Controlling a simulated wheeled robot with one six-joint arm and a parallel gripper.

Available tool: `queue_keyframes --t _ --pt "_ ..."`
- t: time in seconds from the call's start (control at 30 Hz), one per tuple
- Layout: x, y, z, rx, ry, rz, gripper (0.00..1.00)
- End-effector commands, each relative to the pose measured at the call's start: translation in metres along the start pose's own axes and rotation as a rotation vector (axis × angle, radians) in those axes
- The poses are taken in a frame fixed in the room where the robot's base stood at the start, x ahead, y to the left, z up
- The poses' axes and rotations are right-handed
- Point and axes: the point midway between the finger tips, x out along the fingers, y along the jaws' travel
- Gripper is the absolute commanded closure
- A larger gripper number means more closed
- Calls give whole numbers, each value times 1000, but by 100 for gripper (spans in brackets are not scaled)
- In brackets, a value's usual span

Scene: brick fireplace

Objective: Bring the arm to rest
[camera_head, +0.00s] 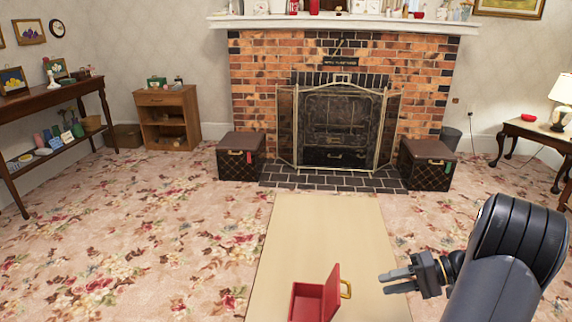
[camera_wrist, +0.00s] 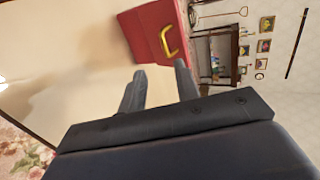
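My gripper (camera_head: 384,283) is at the lower right of the head view, with its fingers pointing left. In the wrist view, its two fingers (camera_wrist: 160,70) stand apart with nothing between them. A red box (camera_head: 306,303) stands on a pale board or table top (camera_head: 325,230), left of my gripper. Its red lid (camera_head: 332,291) stands up, and a yellow handle (camera_head: 346,289) is on the side towards my gripper. The gripper is apart from the handle. The wrist view shows the red surface (camera_wrist: 140,32) and the yellow handle (camera_wrist: 170,42) beyond the fingertips. The box's lower part is cut off in the head view.
A brick fireplace (camera_head: 240,85) with a metal screen stands at the back, between two dark chests (camera_head: 240,165) (camera_head: 425,172). A side table (camera_head: 530,132) with a lamp is at the right. A long shelf table (camera_head: 45,98) is at the left. The flowered carpet (camera_head: 130,230) is clear.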

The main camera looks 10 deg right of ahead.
Motion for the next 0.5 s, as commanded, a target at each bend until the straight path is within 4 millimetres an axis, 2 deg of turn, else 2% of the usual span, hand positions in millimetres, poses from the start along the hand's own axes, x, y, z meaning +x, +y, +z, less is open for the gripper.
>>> queue_keyframes --t 0.1,0.3,0.5 --pt "25 2 0 -1 -2 0 69" --pt "59 1 0 -1 -2 0 69" --pt "78 0 0 -1 1 0 69"
